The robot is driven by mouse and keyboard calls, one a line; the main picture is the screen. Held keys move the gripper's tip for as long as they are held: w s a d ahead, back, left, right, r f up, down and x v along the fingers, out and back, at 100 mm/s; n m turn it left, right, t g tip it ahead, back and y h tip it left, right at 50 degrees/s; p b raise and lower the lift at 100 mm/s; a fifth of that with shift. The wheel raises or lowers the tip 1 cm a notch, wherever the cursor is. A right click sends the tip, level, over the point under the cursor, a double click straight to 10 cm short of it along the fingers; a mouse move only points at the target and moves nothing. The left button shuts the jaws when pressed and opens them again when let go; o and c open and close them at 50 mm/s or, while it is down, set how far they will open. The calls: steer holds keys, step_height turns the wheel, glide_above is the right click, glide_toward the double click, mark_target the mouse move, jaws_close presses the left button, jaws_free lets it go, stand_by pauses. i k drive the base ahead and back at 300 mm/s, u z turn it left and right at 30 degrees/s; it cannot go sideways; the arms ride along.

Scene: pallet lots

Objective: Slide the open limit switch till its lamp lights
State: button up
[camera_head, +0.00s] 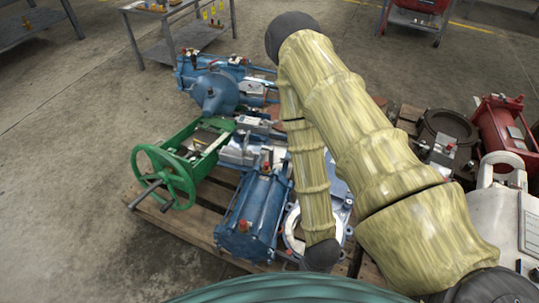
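I cannot make out a limit switch or a lit lamp for certain. Small fittings with red or orange parts sit on the machinery: one on the near end of a blue cylinder (262,205), and a small grey box (440,153) on the right. A blue actuator (213,92) with a domed end lies at the back left. My arm, in a yellowish sleeve, rises from the lower right, bends at a dark elbow and comes back down over the middle. It ends in a dark joint near the pallet. My gripper's fingers do not show.
A green frame with a handwheel (173,178) juts out at the pallet's (180,222) left edge. Red machinery (500,124) and a white housing (507,205) stand on the right. Grey benches (180,33) stand behind. The concrete floor at left is clear.

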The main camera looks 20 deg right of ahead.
mark_target(228, 154)
steer(key=z, duration=1.2)
steer(key=k, duration=0.65)
steer(key=u, duration=1.65)
